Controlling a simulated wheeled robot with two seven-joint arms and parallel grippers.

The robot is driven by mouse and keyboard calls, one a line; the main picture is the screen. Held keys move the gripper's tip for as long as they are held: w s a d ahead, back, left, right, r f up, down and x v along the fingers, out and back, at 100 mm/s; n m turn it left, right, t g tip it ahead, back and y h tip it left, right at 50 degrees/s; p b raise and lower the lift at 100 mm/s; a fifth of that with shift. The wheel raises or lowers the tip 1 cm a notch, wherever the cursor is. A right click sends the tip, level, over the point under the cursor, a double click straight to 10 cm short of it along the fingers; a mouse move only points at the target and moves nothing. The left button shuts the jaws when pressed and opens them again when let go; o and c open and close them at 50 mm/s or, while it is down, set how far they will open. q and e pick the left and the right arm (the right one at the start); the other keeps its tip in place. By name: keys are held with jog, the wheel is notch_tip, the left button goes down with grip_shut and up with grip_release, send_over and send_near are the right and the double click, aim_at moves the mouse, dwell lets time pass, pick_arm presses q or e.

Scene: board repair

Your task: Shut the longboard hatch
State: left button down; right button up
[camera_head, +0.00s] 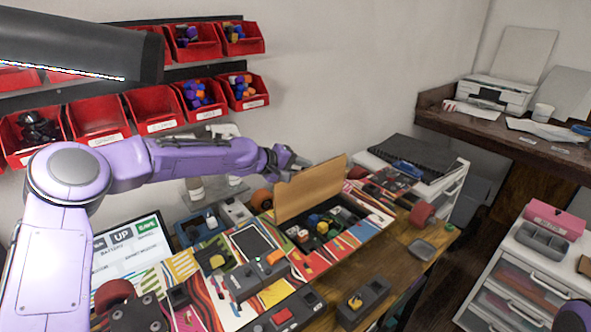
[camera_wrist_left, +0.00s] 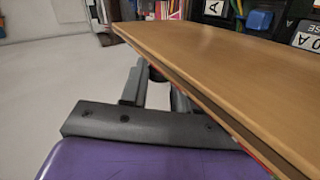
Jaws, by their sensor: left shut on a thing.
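The longboard (camera_head: 345,252) lies across the bench with its colourful deck up. Its hatch, a plain wooden panel (camera_head: 312,190), stands raised, nearly upright, at the back of an open compartment (camera_head: 338,222) holding several small coloured parts. My left gripper (camera_head: 287,160) is at the hatch's upper left edge, shut on it. In the left wrist view the hatch (camera_wrist_left: 225,65) spans the right side, and my left gripper (camera_wrist_left: 158,88) meets its edge; the fingertips are partly hidden by the panel.
Red bins (camera_head: 155,108) hang on the wall behind my left arm. A monitor (camera_head: 130,248) stands at the left. Wheels (camera_head: 421,214), tools and small boxes crowd the bench. A grey dish (camera_head: 422,249) lies at the right, with some bare wood around it.

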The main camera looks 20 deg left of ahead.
pick_arm(q)
jog(key=shift+s+d+m+y, duration=0.3)
jog(key=shift+s+d, duration=0.05)
jog(key=shift+d, duration=0.2)
jog(key=c, duration=0.8)
grip_release()
jog(key=shift+c, duration=0.2)
jog(key=shift+r, duration=0.1)
jog(key=b+v, duration=0.1)
jog(key=v, duration=0.9)
jog(key=shift+s, duration=0.3)
jog(key=shift+a, duration=0.1)
